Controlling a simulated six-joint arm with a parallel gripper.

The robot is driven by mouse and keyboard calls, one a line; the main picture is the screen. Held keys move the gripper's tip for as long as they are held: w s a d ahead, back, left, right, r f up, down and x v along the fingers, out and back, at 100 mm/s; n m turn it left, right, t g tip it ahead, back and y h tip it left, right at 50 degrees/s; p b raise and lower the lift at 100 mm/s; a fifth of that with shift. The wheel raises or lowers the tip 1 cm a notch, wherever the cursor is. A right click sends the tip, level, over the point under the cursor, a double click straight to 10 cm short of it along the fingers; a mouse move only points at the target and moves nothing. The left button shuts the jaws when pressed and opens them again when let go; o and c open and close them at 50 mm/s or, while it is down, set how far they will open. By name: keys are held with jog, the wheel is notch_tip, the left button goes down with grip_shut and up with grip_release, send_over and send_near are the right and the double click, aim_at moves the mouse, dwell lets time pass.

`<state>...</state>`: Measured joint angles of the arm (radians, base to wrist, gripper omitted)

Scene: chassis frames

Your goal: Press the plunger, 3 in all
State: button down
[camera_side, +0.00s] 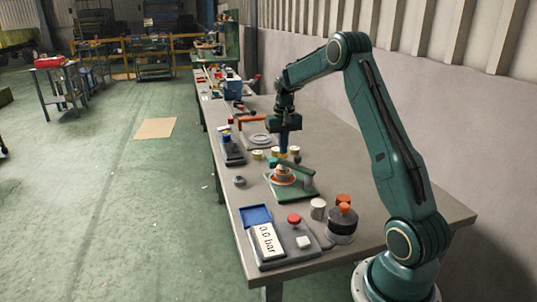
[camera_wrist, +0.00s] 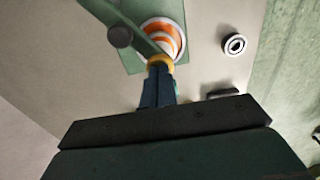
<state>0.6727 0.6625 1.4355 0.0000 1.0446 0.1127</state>
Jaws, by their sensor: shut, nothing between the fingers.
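In the side view, a device on a green base plate (camera_side: 301,193) has an orange-and-white round body (camera_side: 282,176) and a green arm (camera_side: 297,168) reaching over it from a post. I cannot tell for sure which part is the plunger. My gripper (camera_side: 283,152) is shut and empty, pointing down just above the arm's free end. In the wrist view my blue fingers (camera_wrist: 158,88) end at a yellow ring (camera_wrist: 160,61) by the end of the green arm (camera_wrist: 134,25). The striped orange-and-white body (camera_wrist: 165,37) lies beyond. I cannot tell whether the fingertips touch the ring.
A panel with a display (camera_side: 267,240) reading 0.0 bar, a red button (camera_side: 294,219) and a white button (camera_side: 303,242) stands at the near end. A dark pot with an orange top (camera_side: 342,224) is beside it. Small yellow cylinders (camera_side: 257,155) and a grey ring (camera_side: 239,181) lie nearby.

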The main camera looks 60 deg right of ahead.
jog(key=shift+r, duration=0.8)
jog(key=shift+r, duration=0.1)
jog(key=shift+r, duration=2.4)
jog(key=s+a+r+n+t, duration=0.1)
jog(key=s+a+r, duration=0.1)
jog(key=a+r, duration=0.35)
jog(key=s+a+r+n+t+h, duration=0.1)
jog(key=s+a+r+n, duration=0.15)
jog(key=a, duration=0.55)
jog(key=s+a+r+n, duration=0.1)
jog(key=s+a+r, duration=0.15)
jog(key=a, duration=0.45)
jog(key=s+a+f+n+t, duration=0.1)
jog(key=s+a+n, duration=0.1)
jog(key=s+a, duration=0.4)
jog(key=s+a+f+n+t+y, duration=0.1)
jog(key=s+a+n+t, duration=0.1)
jog(key=s+a, duration=0.4)
jog(key=s, duration=0.4)
jog(key=shift+s+a+f+t, duration=0.25)
jog(key=shift+s+a+t, duration=0.05)
jog(key=shift+s+a, duration=0.1)
